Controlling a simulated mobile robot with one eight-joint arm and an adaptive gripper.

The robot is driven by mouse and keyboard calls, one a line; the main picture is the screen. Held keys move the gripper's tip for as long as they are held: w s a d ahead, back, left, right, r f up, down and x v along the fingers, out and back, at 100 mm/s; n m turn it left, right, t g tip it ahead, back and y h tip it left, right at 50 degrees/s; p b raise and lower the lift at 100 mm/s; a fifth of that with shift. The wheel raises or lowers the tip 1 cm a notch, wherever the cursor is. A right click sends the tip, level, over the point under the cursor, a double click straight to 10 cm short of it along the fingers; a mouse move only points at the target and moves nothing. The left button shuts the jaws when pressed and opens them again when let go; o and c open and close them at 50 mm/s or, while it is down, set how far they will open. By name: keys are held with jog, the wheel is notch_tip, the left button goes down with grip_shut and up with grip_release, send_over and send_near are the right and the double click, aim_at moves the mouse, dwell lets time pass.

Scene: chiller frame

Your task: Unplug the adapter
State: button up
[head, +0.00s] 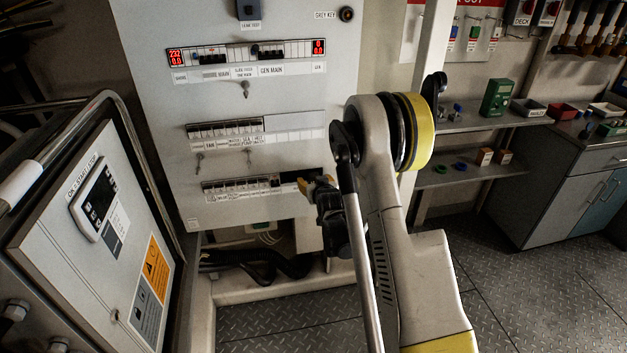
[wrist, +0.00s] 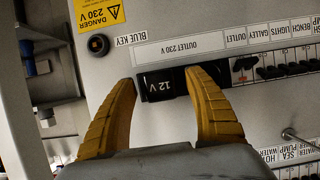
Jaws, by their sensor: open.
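The adapter (wrist: 164,86) is a black block marked "12 V", its label upside down in the wrist view. It sits on the grey panel at the "OUTLET 230 V" label. My gripper (wrist: 160,77) is open, with one yellow finger on each side of the adapter. In the head view my gripper (head: 309,186) is at the right end of the panel's lowest breaker row, and my arm partly covers that spot.
The breaker panel (head: 225,105) has several switch rows and keys. Breakers (wrist: 290,68) are right of the adapter in the wrist view, and a blue key switch (wrist: 98,45) is left. A control cabinet (head: 95,235) stands at left. Shelves (head: 480,120) hold small items at right.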

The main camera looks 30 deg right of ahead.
jog(key=shift+w, duration=0.2)
jog(key=shift+s, duration=0.1)
jog(key=shift+c, duration=1.2)
grip_shut()
jog(key=shift+s, duration=0.15)
jog(key=shift+s+a, duration=0.25)
jog(key=shift+s, duration=0.5)
jog(key=shift+s+a, duration=0.2)
jog(key=shift+s, duration=0.55)
jog(key=shift+s+a, duration=0.25)
jog(key=shift+s, duration=0.5)
jog(key=shift+s, duration=0.1)
